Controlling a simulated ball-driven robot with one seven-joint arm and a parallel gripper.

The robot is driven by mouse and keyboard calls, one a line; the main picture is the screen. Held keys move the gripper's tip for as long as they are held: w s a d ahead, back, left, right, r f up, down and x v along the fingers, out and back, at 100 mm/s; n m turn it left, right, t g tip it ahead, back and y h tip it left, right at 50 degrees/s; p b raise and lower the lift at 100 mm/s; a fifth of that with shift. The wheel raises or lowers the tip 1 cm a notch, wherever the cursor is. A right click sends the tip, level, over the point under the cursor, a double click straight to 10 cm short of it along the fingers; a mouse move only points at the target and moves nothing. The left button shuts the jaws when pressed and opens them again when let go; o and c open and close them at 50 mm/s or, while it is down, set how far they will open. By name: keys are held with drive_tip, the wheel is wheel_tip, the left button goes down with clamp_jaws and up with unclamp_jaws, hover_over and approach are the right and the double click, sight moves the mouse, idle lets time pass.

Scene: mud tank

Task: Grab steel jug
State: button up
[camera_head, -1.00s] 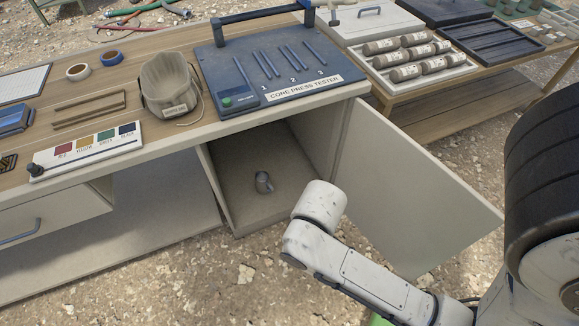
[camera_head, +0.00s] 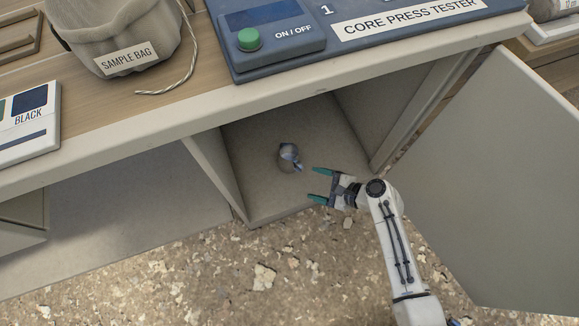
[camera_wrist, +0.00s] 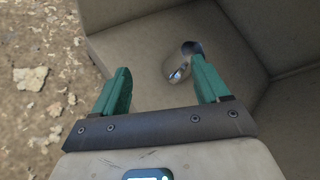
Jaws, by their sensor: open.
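The steel jug (camera_head: 289,157) stands on the floor of the open cabinet compartment, under the worktop. My gripper (camera_head: 316,184) has green fingers spread open and empty. In the head view it is at the compartment's front opening, to the right of and a little below the jug, apart from it. In the wrist view the jug (camera_wrist: 180,70) lies beyond my gripper (camera_wrist: 160,85), near the right finger, which partly hides it. The jug's dark opening shows at its upper right and its shiny side faces left.
The cabinet door (camera_head: 490,190) stands open on the right. The compartment's left wall (camera_head: 215,172) and the worktop edge (camera_head: 200,118) bound the space around the jug. A sample bag (camera_head: 120,35) and a core press tester (camera_head: 270,35) sit on the worktop. Gravelly ground lies in front.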

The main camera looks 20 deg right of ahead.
sight(303, 168)
drive_tip(key=w+f+m+t+h+b, duration=0.1)
drive_tip(key=w+f+m+b, duration=0.1)
drive_tip(key=f+m, duration=0.1)
drive_tip(key=w+d+f+m+t+b, duration=0.1)
drive_tip(key=w+f+m+b, duration=0.2)
drive_tip(key=f+m, duration=0.1)
drive_tip(key=w+d+f+m+t+h+b, duration=0.1)
drive_tip(key=w+f+m+b, duration=0.2)
drive_tip(key=f, duration=0.3)
drive_tip(key=shift+m+h, duration=0.3)
drive_tip(key=b+x, duration=0.3)
drive_tip(key=x, duration=0.2)
drive_tip(key=shift+w+a+r, duration=0.15)
drive_tip(key=shift+w+a, duration=0.15)
drive_tip(key=shift+w, duration=0.2)
drive_tip(key=shift+c, duration=0.2)
clamp_jaws()
